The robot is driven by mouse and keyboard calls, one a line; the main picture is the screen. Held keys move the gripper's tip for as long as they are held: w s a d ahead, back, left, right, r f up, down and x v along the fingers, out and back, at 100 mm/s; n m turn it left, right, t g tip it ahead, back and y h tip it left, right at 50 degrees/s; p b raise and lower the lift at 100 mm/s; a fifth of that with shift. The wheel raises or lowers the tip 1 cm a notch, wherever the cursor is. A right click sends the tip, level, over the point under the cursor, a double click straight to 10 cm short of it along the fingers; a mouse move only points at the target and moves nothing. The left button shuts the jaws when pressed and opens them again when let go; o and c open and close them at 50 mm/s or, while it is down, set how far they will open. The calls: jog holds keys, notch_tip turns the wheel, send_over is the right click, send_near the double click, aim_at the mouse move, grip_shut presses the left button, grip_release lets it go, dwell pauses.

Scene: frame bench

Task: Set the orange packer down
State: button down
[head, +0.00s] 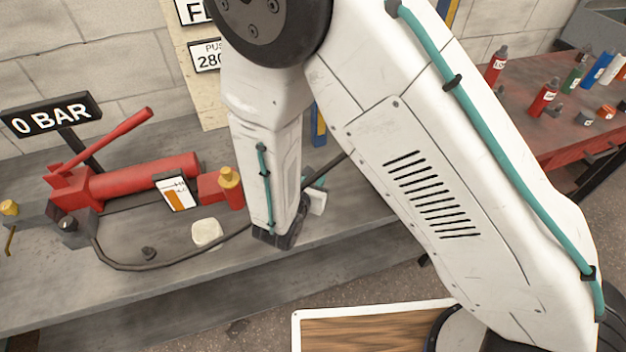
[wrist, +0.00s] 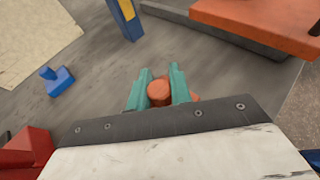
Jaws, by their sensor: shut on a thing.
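The orange packer (wrist: 158,92) shows in the wrist view as a round orange end between two teal fingers. My gripper (wrist: 159,88) is shut on it, one finger on each side. A bit more orange shows just right of the right finger. The grey bench top lies beyond it, and I cannot tell whether the packer touches the bench. In the head view my arm's end is low over the bench, and the fingers and packer are hidden there.
On the bench (head: 120,300) stand a red hydraulic pump (head: 140,180) with a black hose, and a "0 BAR" sign (head: 50,115). The wrist view shows a small blue piece (wrist: 57,82), a blue-yellow post (wrist: 126,18) and an orange-red slab (wrist: 260,22). A red table (head: 560,130) holds bottles.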

aim_at(314, 181)
jog(key=w, duration=0.3)
jog(key=shift+d+f, duration=0.1)
jog(key=shift+f, duration=1.8)
jog(key=c, duration=1.3)
grip_release()
jog(key=shift+f, duration=0.1)
jog(key=shift+o, duration=0.2)
jog(key=v, duration=1.2)
